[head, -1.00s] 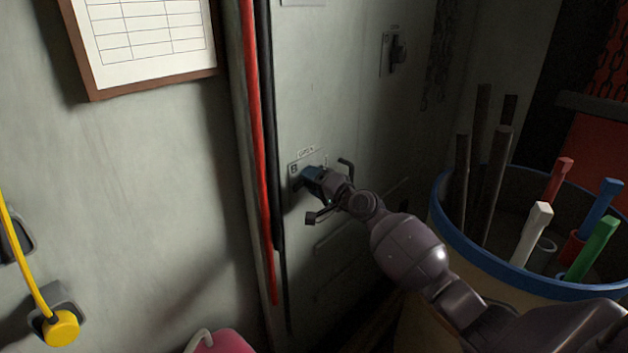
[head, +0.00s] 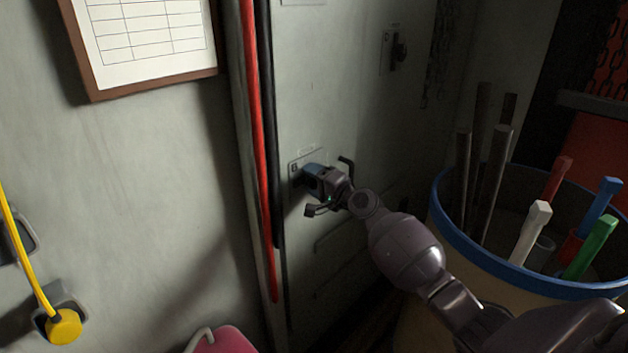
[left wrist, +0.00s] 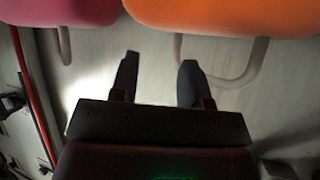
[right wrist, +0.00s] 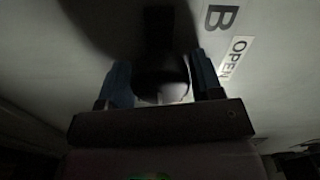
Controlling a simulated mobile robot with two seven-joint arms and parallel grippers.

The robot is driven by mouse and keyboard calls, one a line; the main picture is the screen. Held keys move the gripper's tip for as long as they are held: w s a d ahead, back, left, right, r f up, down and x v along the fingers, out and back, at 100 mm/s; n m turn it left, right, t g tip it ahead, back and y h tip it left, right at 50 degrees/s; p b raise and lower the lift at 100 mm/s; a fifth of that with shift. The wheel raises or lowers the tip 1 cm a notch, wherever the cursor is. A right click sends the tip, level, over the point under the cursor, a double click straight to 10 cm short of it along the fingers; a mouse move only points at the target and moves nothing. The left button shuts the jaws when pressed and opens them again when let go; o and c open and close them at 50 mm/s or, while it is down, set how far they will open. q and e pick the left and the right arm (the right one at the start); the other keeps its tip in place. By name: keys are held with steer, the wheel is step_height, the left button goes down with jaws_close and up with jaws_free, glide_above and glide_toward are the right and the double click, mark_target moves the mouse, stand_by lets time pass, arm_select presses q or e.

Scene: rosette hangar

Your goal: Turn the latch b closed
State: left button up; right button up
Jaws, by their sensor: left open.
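Latch b is on the grey wall panel, on a small plate (head: 308,158) marked B in the head view. In the right wrist view its dark handle (right wrist: 160,68) sits between my right gripper's fingers, beside the B and an OPEN label (right wrist: 232,58). My right gripper (head: 308,178) is at the plate; its two blue fingers, also in the right wrist view (right wrist: 162,85), flank the handle closely and appear shut on it. Part of the latch is hidden by the gripper. My left gripper (left wrist: 157,75) is open and empty in the left wrist view, outside the head view.
Another latch (head: 400,52) is higher on the panel. Red and black pipes (head: 258,120) run just left of latch b. A blue-rimmed bin (head: 470,250) with rods and coloured handles stands right, close to my right arm. Pink (left wrist: 70,12) and orange (left wrist: 220,15) objects lie ahead of my left gripper.

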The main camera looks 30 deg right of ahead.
steer(key=o, duration=0.3)
steer(key=v, duration=1)
steer(key=shift+s+d+b, duration=0.2)
steer(key=shift+s+b, duration=0.1)
steer(key=shift+s, duration=0.05)
